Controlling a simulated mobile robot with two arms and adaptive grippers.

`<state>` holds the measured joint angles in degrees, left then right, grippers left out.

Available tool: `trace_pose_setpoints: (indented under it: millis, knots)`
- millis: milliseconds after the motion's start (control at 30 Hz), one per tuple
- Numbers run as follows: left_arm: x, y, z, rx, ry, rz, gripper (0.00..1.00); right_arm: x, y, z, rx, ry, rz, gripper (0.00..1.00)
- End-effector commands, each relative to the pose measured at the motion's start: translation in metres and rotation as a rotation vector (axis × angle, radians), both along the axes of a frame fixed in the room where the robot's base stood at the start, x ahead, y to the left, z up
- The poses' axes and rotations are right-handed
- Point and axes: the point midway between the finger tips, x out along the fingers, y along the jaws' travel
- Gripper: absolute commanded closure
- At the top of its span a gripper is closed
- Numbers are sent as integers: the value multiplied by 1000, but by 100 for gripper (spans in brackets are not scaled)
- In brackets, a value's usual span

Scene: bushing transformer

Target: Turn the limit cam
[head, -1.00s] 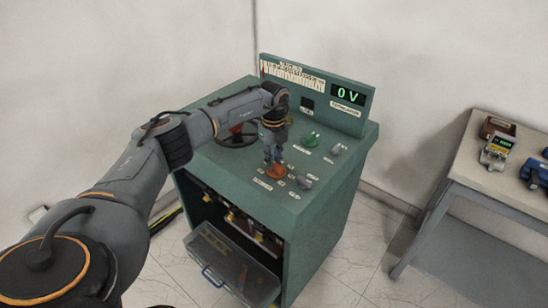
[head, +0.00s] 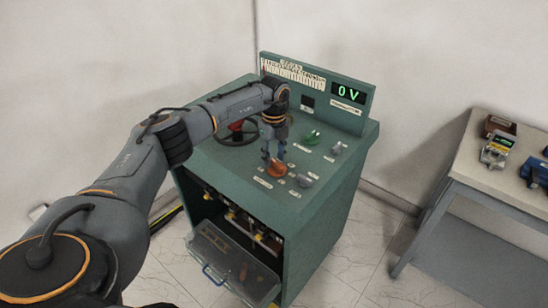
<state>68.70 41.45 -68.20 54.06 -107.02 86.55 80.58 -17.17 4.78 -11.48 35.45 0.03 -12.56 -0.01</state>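A green control cabinet (head: 330,205) stands in the middle of the head view. An orange knob (head: 277,170) sits on its sloped top, near the front edge; I cannot tell from its small label whether it is the limit cam. My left gripper (head: 273,156) points down just above and behind the orange knob, with its fingers apart and nothing between them. The fingers partly overlap the knob's back edge in the picture, and contact cannot be told. My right gripper is not in view.
A green knob (head: 312,138) and grey knobs (head: 305,180) share the panel. A dark handwheel (head: 236,139) is partly behind my arm. A clear drawer (head: 232,268) sticks out below. A table (head: 470,185) with devices stands right.

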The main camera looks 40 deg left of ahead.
Motion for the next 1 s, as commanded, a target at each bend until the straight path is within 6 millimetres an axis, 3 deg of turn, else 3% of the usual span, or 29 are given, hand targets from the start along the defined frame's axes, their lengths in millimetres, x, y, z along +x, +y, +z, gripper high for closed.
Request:
trace_pose_setpoints:
  millis: [300, 500, 700, 1000]
  knots:
    - [1, 0, 66, 1, -4, 0, 62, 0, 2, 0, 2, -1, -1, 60]
    - [1, 0, 98, -1, -2, 0, 62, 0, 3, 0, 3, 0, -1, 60]
    - [0, 0, 111, -1, 0, 0, 62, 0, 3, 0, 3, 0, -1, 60]
    - [0, 0, 111, -1, 1, 0, 62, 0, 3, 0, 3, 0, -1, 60]
